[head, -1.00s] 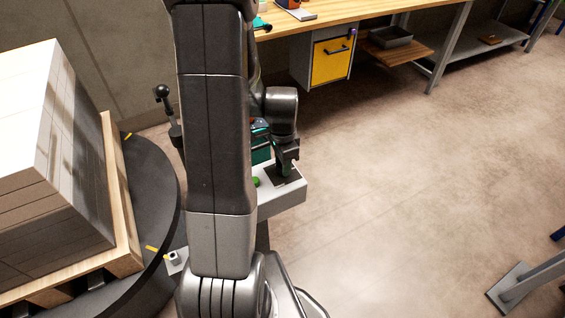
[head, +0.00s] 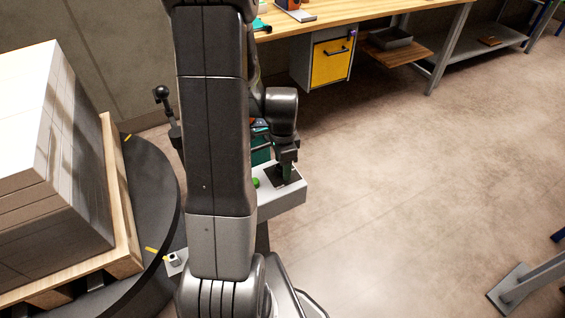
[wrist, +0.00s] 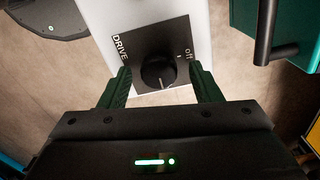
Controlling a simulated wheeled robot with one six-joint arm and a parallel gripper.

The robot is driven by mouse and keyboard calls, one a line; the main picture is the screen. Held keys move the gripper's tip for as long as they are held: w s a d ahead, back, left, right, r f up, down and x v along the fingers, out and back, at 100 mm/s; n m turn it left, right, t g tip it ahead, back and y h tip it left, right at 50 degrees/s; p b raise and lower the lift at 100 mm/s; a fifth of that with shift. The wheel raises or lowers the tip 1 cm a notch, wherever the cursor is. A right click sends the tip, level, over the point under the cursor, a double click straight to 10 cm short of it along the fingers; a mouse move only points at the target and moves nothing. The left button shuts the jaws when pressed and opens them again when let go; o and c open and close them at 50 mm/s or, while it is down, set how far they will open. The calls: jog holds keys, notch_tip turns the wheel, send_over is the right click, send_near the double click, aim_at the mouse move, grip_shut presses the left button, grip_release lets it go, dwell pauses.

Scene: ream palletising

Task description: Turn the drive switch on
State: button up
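The drive switch is a round black knob (wrist: 158,72) on a black plate (wrist: 133,46) marked "DRIVE" and "off". A pale line on the knob points toward the bottom of the wrist view, not at the "off" mark. My gripper (wrist: 163,86) has its green fingers on either side of the knob, with visible gaps, so it is open around it. In the head view my gripper (head: 286,171) points down at the plate (head: 292,178), and it hides the knob there.
The plate is on a light-grey control box (head: 285,203), with a green button (head: 255,183) beside it. A loaded pallet (head: 125,235) stands on a dark turntable (head: 160,200) at left. A workbench (head: 340,15) is behind. The floor at right is mostly clear.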

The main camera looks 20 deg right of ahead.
notch_tip(320, 180, up, 14)
jog(key=p, duration=0.1)
jog(key=shift+p, duration=0.35)
jog(key=shift+f, duration=0.2)
dwell(0.4)
notch_tip(320, 180, down, 14)
jog(key=shift+r+b, duration=0.15)
jog(key=shift+b, duration=0.7)
jog(key=shift+r, duration=0.1)
